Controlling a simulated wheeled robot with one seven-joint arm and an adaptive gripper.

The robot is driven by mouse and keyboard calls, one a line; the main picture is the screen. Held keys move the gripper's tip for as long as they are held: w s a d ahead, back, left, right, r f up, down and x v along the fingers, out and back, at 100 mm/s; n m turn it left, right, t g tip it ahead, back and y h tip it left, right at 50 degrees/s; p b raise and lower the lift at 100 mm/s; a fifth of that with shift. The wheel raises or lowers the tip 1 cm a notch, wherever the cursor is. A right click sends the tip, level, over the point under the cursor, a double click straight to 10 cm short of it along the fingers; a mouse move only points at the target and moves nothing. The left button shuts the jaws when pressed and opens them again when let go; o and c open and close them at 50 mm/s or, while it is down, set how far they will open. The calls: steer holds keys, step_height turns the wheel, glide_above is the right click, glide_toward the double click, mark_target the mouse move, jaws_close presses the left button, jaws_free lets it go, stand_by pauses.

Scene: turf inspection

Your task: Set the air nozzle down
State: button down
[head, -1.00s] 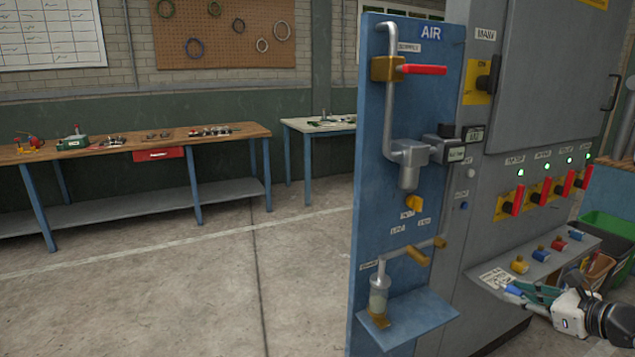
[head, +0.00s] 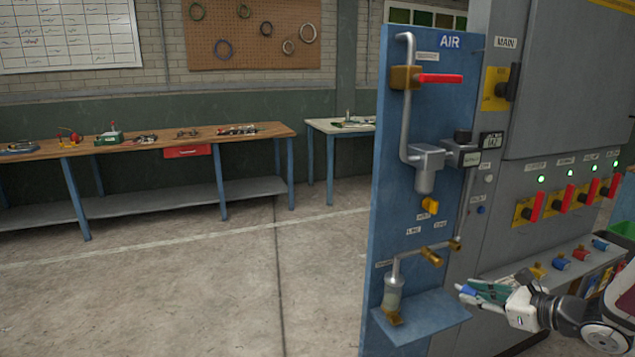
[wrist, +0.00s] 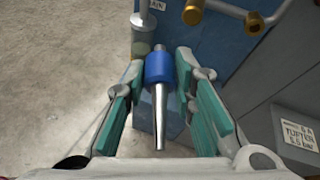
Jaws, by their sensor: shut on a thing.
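The air nozzle (wrist: 160,68) has a blue collar and a tapered silver tip. In the wrist view it lies between the teal fingers of my gripper (wrist: 160,72), which is shut on its blue collar. The silver tip points toward the bottom of the picture. In the head view my gripper (head: 474,291) is at the lower right, just right of the small blue shelf (head: 440,312) on the AIR panel (head: 395,180). A little of the nozzle's blue (head: 466,289) shows at the fingertips.
A glass bowl with a brass base (head: 392,300) stands over the shelf's left part. Brass valves (head: 431,256) stick out above the shelf. A grey ledge with coloured fittings (head: 560,262) is on the cabinet at right. Open floor (head: 180,300) lies to the left.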

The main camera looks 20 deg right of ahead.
steer(key=w+a+n+y+p, duration=0.1)
steer(key=w+a, duration=0.2)
steer(key=a, duration=1.2)
steer(key=w+a+n+g+y+p, duration=0.1)
steer(key=w+a, duration=0.3)
steer(key=a, duration=1.2)
steer(key=shift+a+y+p, duration=0.15)
steer(key=shift+y+p, duration=0.15)
steer(key=shift+p, duration=0.45)
